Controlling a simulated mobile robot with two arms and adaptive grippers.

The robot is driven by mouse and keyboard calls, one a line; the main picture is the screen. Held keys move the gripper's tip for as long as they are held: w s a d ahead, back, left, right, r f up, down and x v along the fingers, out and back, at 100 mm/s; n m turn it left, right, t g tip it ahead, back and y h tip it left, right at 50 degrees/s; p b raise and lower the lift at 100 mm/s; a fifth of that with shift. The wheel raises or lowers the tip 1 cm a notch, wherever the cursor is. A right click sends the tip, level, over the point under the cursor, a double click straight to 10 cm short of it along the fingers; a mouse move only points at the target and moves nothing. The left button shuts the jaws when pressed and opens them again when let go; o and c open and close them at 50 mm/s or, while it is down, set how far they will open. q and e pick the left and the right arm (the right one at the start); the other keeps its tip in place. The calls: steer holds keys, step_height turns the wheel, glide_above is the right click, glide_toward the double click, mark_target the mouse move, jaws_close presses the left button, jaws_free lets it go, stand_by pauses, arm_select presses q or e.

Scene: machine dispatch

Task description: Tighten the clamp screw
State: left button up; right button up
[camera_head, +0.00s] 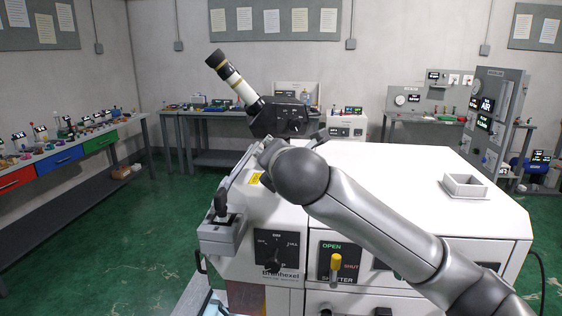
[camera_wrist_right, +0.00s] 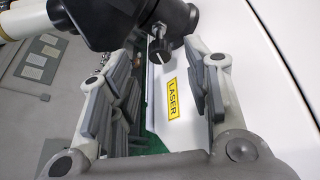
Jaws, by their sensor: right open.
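A white and black eyepiece tube (camera_head: 235,83) slants up to the left from a black head (camera_head: 282,118) on top of the white machine. In the right wrist view a small black knob with a pale mark (camera_wrist_right: 159,54), which looks like the clamp screw, sticks out under the black head (camera_wrist_right: 118,22). My right gripper (camera_wrist_right: 168,95) is open, its fingers spread to the left and right, with the knob ahead of the gap between them. Nothing is between the fingers. In the head view my right arm largely hides the gripper. My left gripper is not in view.
The white machine (camera_head: 400,180) has a yellow shutter lever (camera_head: 336,264), a dial panel (camera_head: 278,251) and a square open-topped fitting (camera_head: 464,186) on top. A yellow LASER label (camera_wrist_right: 173,98) lies beyond the fingers. A workbench (camera_head: 70,150) stands left, with green floor between.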

steer(key=v, duration=0.7)
steer(key=shift+s, duration=0.15)
steer(key=shift+f, duration=0.15)
